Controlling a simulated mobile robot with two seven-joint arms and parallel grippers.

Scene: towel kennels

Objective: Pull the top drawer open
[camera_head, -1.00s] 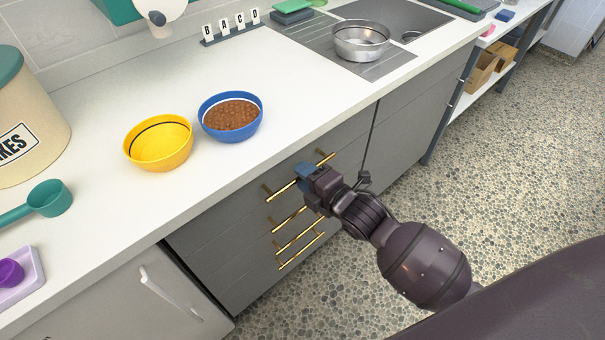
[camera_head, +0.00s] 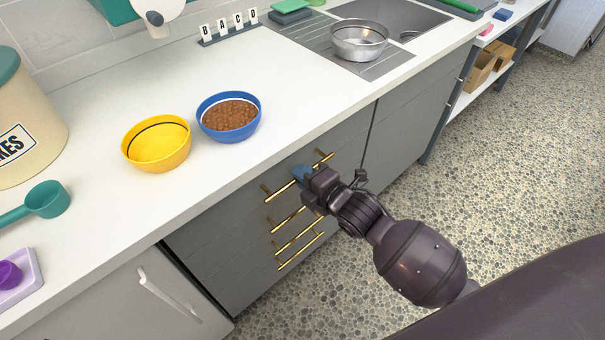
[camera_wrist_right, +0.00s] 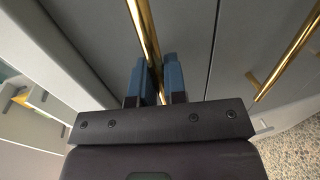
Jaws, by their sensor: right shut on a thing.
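The top drawer (camera_head: 240,203) is in the grey cabinet under the white counter, and its front looks flush with the cabinet face. Its brass bar handle (camera_head: 279,190) is the highest of several on the drawer stack. My right gripper (camera_head: 301,174) is at this handle in the head view, with its blue fingertips over the bar. In the right wrist view the two blue fingers (camera_wrist_right: 159,80) stand on either side of the brass bar (camera_wrist_right: 147,35), shut on it. My left gripper is not in view.
Lower drawer handles (camera_head: 298,240) sit just below the gripper. A yellow bowl (camera_head: 157,158) and a blue bowl (camera_head: 229,117) of brown kibble stand on the counter above. A steel bowl (camera_head: 360,40) stands by the sink. The pebbled floor (camera_head: 520,190) to the right is free.

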